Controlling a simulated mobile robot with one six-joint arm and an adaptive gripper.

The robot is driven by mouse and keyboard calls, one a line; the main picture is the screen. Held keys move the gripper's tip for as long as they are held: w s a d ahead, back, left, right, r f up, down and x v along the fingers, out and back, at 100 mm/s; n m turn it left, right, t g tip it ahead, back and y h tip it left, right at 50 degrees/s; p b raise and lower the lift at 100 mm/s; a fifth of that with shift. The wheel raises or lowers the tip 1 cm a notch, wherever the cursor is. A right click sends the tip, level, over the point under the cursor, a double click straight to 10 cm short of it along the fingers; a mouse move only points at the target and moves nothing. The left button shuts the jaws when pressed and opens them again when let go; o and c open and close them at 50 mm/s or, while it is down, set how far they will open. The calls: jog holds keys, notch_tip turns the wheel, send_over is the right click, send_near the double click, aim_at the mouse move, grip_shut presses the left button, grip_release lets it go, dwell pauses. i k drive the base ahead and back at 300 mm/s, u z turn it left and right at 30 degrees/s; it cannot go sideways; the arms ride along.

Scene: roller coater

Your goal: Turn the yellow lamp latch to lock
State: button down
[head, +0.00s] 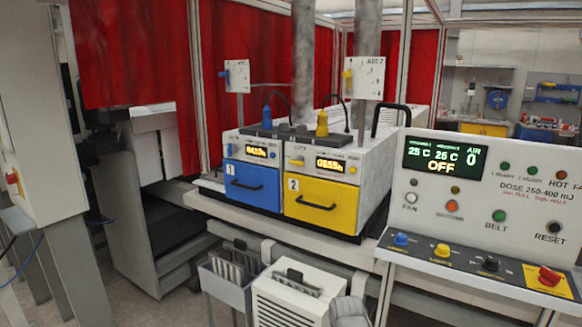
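The yellow lamp unit (320,202), marked 2, stands in the middle of the head view, with a yellow front and a black handle. A small yellow latch (297,162) sits on the white strip above its front, left of the lit display. It appears to lie roughly level, but it is too small to tell its exact setting. Small lettering above it seems to read LOCK. My gripper is not in view. A grey rounded part at the bottom edge may be part of my arm.
A blue lamp unit (252,186), marked 1, adjoins on the left. A control panel (470,190) with several buttons juts forward on the right. A white box (292,297) and a grey bin (225,285) stand below. A black hoop handle (388,108) rises at the yellow unit's right.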

aim_at(299, 161)
jog(key=k, duration=0.65)
jog(key=u, duration=0.45)
jog(key=i, duration=1.15)
jog(key=z, duration=0.45)
